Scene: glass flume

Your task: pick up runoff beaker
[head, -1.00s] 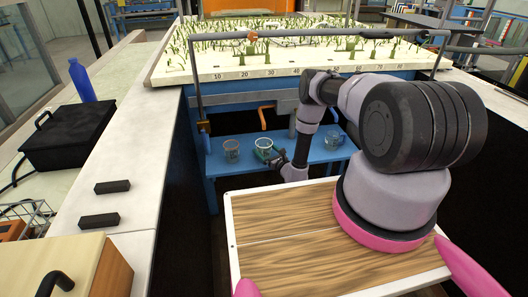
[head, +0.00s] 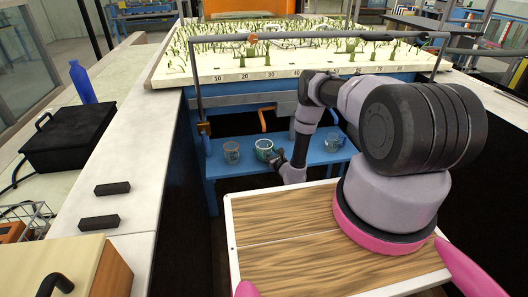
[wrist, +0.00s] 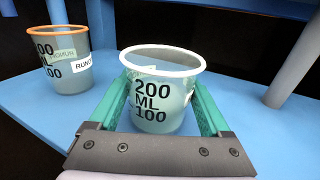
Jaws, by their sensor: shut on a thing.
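A clear beaker with a white rim (wrist: 160,100) and black "200 ML 100" marks stands upright between the teal fingers of my gripper (wrist: 162,84) in the wrist view. The fingers press on both its sides; my gripper is shut on it. In the head view it is the middle beaker (head: 263,148) on the blue shelf, partly covered by my gripper (head: 272,155). An orange-rimmed beaker (wrist: 60,60) stands to its left, with a white tag reading "RUN…", cut off at its edge.
The blue shelf (head: 220,168) carries the orange-rimmed beaker (head: 231,153) at left and another beaker (head: 332,143) at right. The planted flume bed (head: 270,66) lies above.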

